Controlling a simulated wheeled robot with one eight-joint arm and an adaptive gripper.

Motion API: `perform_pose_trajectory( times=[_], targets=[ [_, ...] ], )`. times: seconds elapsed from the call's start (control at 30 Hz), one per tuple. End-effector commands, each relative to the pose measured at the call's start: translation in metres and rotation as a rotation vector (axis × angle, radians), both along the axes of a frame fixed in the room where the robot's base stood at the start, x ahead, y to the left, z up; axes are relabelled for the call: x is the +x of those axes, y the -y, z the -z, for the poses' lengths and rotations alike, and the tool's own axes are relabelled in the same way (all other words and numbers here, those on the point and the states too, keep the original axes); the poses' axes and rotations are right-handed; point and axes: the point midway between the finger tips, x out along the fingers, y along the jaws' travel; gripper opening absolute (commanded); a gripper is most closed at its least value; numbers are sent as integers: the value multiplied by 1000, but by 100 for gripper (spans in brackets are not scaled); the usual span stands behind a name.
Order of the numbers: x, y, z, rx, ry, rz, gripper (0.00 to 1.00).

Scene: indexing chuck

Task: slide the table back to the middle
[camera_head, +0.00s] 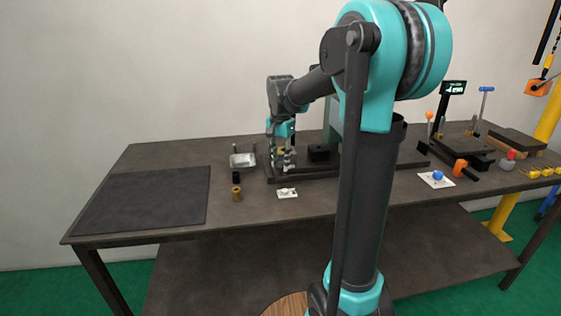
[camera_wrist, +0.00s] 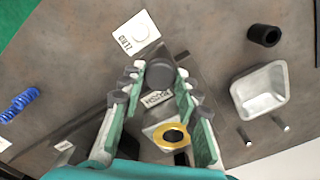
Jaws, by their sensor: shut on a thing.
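My gripper (camera_wrist: 158,82) reaches down over the fixture, its two green-padded fingers closed on a dark round knob (camera_wrist: 160,72). A small plate with a dark label (camera_wrist: 156,98) sits just behind the knob, between the fingers. A brass ring (camera_wrist: 172,136) with a dark centre lies between the finger bases in the picture. In the head view my gripper (camera_head: 284,160) is at the left end of the dark machine base (camera_head: 320,172). The knob is hidden there, and my arm covers part of the machine. I cannot tell where the sliding table's middle is.
A metal tray (camera_head: 243,160), a black cylinder (camera_head: 236,178) and a brass cylinder (camera_head: 237,194) stand left of the gripper. A white card with a button (camera_head: 287,193) lies in front. The dark mat (camera_head: 145,200) is clear.

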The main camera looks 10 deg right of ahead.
Motion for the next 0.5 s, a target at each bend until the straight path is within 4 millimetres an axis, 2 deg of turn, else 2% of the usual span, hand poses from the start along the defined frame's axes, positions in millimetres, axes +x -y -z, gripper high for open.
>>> perform_pose_trajectory(
  times=[0.17,0.27,0.37,0.5],
  targets=[
    [0,1,0,0,0,0,0],
    [0,8,0,0,0,3,0],
    [0,27,0,-1,0,7,0],
    [0,62,0,-1,0,9,0]
  ],
)
